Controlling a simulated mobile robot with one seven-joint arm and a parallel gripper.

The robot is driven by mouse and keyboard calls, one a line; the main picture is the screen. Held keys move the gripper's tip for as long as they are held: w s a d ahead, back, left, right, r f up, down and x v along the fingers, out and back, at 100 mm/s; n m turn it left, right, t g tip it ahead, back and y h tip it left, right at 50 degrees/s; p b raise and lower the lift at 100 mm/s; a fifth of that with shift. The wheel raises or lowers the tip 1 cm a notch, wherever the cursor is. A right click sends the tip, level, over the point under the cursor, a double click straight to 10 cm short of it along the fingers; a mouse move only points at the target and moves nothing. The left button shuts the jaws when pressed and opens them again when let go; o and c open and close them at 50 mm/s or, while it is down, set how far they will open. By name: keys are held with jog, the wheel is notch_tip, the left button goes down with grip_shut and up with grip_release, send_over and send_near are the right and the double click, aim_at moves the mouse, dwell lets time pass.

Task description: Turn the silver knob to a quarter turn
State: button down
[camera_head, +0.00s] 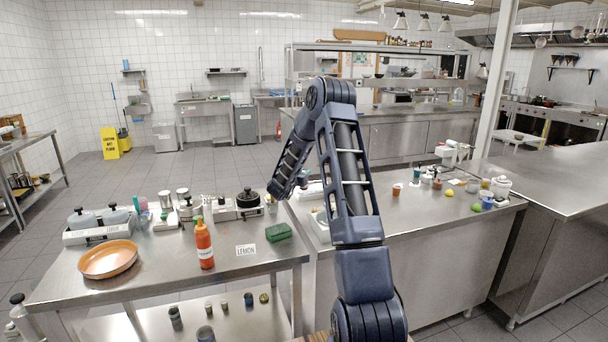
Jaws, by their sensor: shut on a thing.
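My arm reaches up in the middle of the view and bends down to the left. My gripper (273,200) is at its end, small and mostly hidden by the arm link, low over the back right of the left steel table (150,262). It is shut on what appears to be the silver knob, at the right end of a row of small units. The knob is too small and covered for me to tell its angle. A unit with a black round top (247,197) stands just left of my gripper.
An orange squeeze bottle (204,246), green sponge (278,232), LEMON card (246,250) and copper pan (108,259) are on the left table. Silver canisters (183,197) stand behind. The right counter (425,215) holds cups and fruit.

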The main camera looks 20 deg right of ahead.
jog(key=m+g+h, duration=0.2)
jog(key=m+g, duration=0.1)
jog(key=g, duration=0.1)
jog(key=m+g+h, duration=0.2)
jog(key=g, duration=0.2)
jog(key=shift+f+m, duration=0.1)
jog(key=shift+m, duration=0.3)
jog(key=shift+g, duration=0.3)
jog(key=c, duration=1.3)
grip_release()
jog(key=shift+o, duration=0.2)
notch_tip(320, 180, up, 20)
